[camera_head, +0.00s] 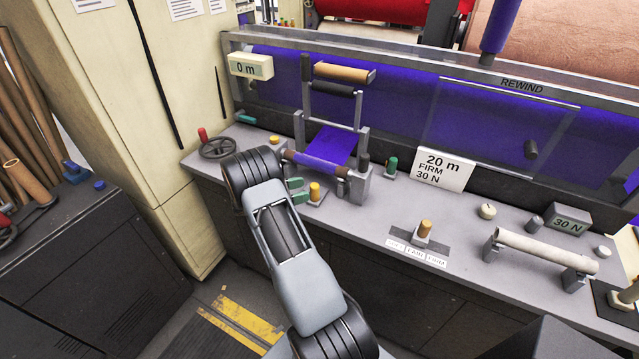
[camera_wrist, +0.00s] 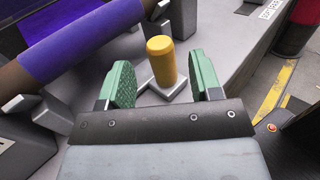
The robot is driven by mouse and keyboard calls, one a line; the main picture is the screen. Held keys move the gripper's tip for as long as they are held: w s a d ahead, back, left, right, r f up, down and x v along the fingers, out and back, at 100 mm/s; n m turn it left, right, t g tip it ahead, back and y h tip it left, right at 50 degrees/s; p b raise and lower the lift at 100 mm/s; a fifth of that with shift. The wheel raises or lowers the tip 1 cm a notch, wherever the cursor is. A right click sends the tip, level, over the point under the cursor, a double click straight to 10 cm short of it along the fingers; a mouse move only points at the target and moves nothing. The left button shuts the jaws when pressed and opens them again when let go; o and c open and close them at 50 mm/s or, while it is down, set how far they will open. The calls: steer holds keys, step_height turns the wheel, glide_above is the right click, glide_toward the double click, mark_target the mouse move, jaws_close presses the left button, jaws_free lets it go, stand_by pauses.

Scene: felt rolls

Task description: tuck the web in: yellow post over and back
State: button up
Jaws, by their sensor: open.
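The purple web (camera_head: 336,143) runs from the upper rollers down to a brown core (camera_head: 303,157) in its stand, with purple wound around the core's middle. The wound purple part (camera_wrist: 82,40) also shows in the left of the wrist view. The yellow post (camera_head: 314,190) stands upright on a grey base at the front of this stand. In the wrist view the yellow post (camera_wrist: 161,58) rises between and slightly beyond the two green fingertips. My gripper (camera_wrist: 162,80) is open, one pad on each side of the post, with visible gaps. In the head view my gripper (camera_head: 298,193) is partly hidden by my wrist.
A handwheel (camera_head: 218,147) with a red knob is left of my arm. A green button (camera_head: 391,166) and a "20 m FIRM 30 N" card (camera_head: 443,169) are to the right. A second, orange-yellow knob (camera_head: 424,229) sits on a slotted plate. A pale roll (camera_head: 546,250) lies further right.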

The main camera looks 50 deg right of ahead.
mark_target(320, 198)
steer(key=shift+p+x, duration=0.7)
steer(key=shift+x, duration=2.65)
jaws_close()
